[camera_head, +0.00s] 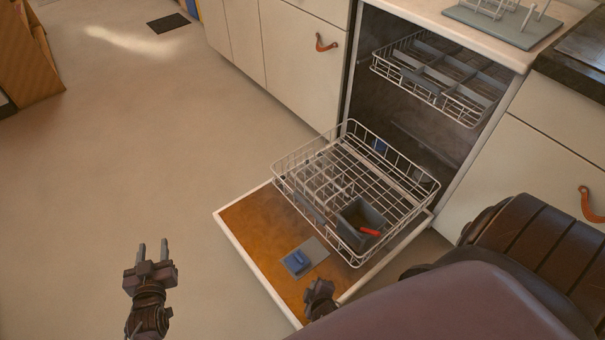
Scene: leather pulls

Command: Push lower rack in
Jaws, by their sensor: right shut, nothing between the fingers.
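The lower rack (390,165), a white wire basket, is pulled out of the dishwasher over its lowered door (245,222). Its back end is near the opening. A grey cutlery basket (352,226) with a red item (369,232) sits in its front right corner. My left gripper (152,246) is left of the door above the floor, with its two fingers apart and empty. My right gripper (319,286) is over the near part of the door, in front of the rack and apart from it in the picture. It is shut and empty; its fingers show only poorly.
The upper rack (440,75) is inside the dishwasher. A blue dispenser piece (296,261) is on the door's inner face. Cabinets with leather pulls (326,43) flank the machine. My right arm covers the lower right. The floor (120,150) at left is clear.

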